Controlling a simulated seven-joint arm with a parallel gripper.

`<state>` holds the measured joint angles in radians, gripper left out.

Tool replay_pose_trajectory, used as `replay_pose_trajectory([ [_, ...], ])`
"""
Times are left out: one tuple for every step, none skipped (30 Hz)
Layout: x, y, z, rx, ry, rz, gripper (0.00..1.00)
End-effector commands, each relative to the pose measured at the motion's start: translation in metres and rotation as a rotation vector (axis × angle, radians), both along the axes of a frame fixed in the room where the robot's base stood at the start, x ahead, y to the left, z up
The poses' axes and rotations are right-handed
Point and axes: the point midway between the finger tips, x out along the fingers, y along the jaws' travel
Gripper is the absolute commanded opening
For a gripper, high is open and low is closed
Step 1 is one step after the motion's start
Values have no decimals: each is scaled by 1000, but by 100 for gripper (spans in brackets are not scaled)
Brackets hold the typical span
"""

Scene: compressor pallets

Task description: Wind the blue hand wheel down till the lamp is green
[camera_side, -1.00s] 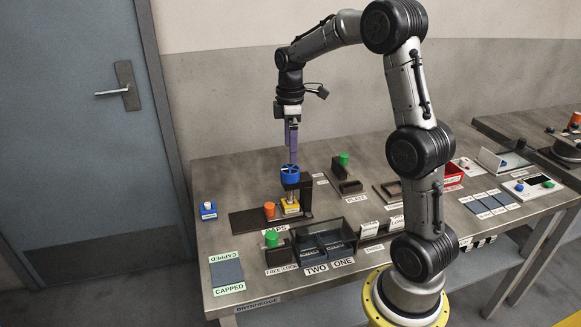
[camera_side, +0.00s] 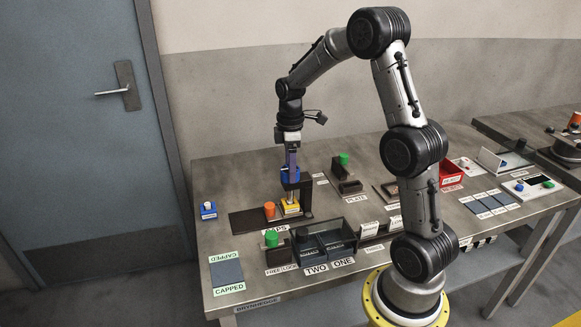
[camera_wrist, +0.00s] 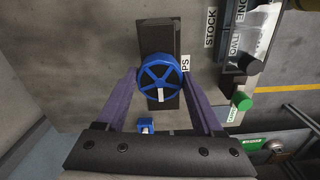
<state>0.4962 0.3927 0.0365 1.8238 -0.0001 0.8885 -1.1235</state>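The blue hand wheel (camera_side: 284,180) sits on a dark press-like stand (camera_side: 307,194) above a yellow block (camera_side: 290,209). In the wrist view the wheel (camera_wrist: 153,73) shows its spokes and a small white mark near its lower edge. My gripper (camera_side: 291,172) points straight down over it. In the wrist view my gripper's purple fingers (camera_wrist: 161,82) stand wide apart, one on each side of the wheel; I cannot tell whether they touch its rim. A small blue box with a pale top (camera_side: 208,210) stands to the left; I cannot tell whether it is the lamp.
An orange piece (camera_side: 269,209) stands on the dark base plate beside the press. A green-topped piece (camera_side: 271,239) and a dark divided tray (camera_side: 344,229) are in front. Another green-topped piece (camera_side: 343,159) stands behind.

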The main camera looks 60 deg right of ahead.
Motion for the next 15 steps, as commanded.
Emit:
replay_pose_trajectory([
  [0, 0, 0, 0, 0, 0, 58],
  [0, 0, 0, 0, 0, 0, 52],
  [0, 0, 0, 0, 0, 0, 45],
  [0, 0, 0, 0, 0, 0, 40],
  [0, 0, 0, 0, 0, 0, 34],
  [0, 0, 0, 0, 0, 0, 27],
  [0, 0, 0, 0, 0, 0, 22],
  [0, 0, 0, 0, 0, 0, 16],
  [0, 0, 0, 0, 0, 0, 13],
  [0, 0, 0, 0, 0, 0, 13],
  [0, 0, 0, 0, 0, -1, 13],
  [0, 0, 0, 0, 0, -3, 13],
  [0, 0, 0, 0, 0, -6, 13],
  [0, 0, 0, 0, 0, -9, 13],
  [0, 0, 0, 0, 0, -16, 13],
])
